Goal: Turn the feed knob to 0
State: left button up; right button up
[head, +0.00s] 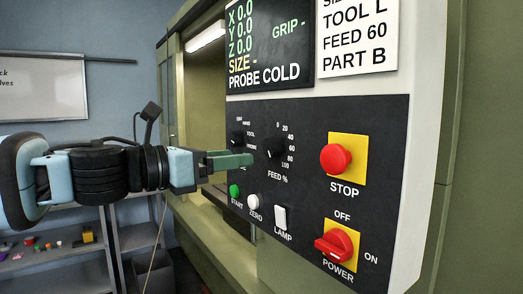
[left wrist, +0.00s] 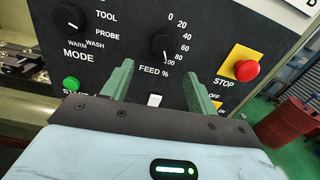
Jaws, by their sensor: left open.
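The feed knob (head: 273,143) is a round black dial on the dark control panel, labelled FEED %, with a scale from 0 at the top to 100 at the bottom. It also shows in the left wrist view (left wrist: 163,47), where its white mark points down towards about 100. My left gripper (head: 248,160) has green fingers spread apart, with nothing between them. In the left wrist view the left gripper (left wrist: 160,80) frames the space just below the knob; the fingertips appear short of it, and I cannot tell whether they touch the panel.
The mode knob (left wrist: 72,22) is left of the feed knob. The green START button (head: 234,191), white ZERO button (head: 253,202) and lamp switch (head: 280,217) sit below. The red STOP button (head: 335,158) and red power switch (head: 334,245) are to the right.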

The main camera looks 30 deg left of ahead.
aim_at(268, 149)
pick_arm(q)
jog(key=shift+s+r+m, duration=0.25)
jog(key=shift+r+m, duration=0.05)
jog(key=shift+r, duration=0.2)
jog(key=b+x, duration=0.1)
jog(key=x, duration=0.3)
jog(key=b+x, duration=0.1)
jog(key=x, duration=0.1)
jog(key=shift+w+d+f+b, duration=0.1)
jog(key=shift+w+f+b, duration=0.15)
jog(key=shift+w+b, duration=0.05)
jog(key=shift+w+d+r, duration=0.15)
jog(key=shift+w+d, duration=0.1)
jog(key=shift+w, duration=0.3)
jog(key=shift+r, duration=0.1)
pick_arm(e)
jog(key=shift+g, duration=0.5)
jog(key=s+f, duration=0.3)
jog(key=f, duration=0.1)
jog(key=shift+a, duration=0.35)
pick_arm(q)
jog(key=shift+c, duration=0.3)
